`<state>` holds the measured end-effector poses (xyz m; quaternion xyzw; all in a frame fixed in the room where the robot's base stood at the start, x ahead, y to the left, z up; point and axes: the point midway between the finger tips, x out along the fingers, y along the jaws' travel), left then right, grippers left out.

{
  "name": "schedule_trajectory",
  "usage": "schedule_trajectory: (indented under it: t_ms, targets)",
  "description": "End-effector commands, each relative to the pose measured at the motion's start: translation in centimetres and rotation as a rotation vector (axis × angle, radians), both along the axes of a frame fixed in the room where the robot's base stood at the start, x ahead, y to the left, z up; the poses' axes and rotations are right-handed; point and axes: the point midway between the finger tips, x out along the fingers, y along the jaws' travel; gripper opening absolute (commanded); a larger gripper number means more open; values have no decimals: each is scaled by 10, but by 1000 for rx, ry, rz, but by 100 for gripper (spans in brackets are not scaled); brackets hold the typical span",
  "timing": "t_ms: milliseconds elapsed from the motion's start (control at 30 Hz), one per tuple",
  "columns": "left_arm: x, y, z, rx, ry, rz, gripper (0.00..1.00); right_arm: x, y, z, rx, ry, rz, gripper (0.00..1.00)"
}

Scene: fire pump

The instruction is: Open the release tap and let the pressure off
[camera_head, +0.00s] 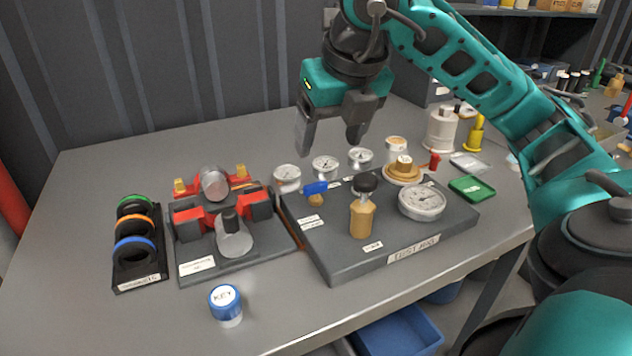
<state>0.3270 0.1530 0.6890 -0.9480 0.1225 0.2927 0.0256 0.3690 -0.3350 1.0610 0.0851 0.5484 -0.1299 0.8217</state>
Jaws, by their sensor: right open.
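The grey test jig (405,242) lies on the workbench, with a label on its front edge. A small tap with a blue handle (315,187) and a brass body stands at its back left corner; I take it for the release tap. A brass hand pump with a black knob (362,216) stands upright at the jig's middle. A round dial gauge (422,202) sits at its right; I cannot read the needle. My right gripper (328,146) hangs open and empty above and behind the tap, fingers pointing down, touching nothing. My left gripper is out of view.
A pump on a grey base (235,262) stands left of the jig, beside a rack of coloured rings (137,240). A blue-lidded pot (226,305) is near the front edge. Several spare gauges (324,167) line the jig's back. Bare bench lies at the back left.

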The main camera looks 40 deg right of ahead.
Motion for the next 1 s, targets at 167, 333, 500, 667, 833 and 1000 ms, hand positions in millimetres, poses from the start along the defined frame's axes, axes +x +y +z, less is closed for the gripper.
schedule_trajectory:
  t_ms: [167,333,500,667,833,1000]
  targets:
    - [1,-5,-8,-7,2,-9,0,13,-4,-41,1,6,1,72]
    - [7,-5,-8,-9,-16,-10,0,26,-8,-70,2,3,3,72]
    - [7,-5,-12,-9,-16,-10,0,34,-10,-89,3,3,2,72]
    - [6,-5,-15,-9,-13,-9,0,38,-11,-96,2,0,4,72]
    - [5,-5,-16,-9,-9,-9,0,38,-11,-96,3,0,4,72]
    - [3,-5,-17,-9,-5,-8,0,38,-11,-96,3,0,4,66]
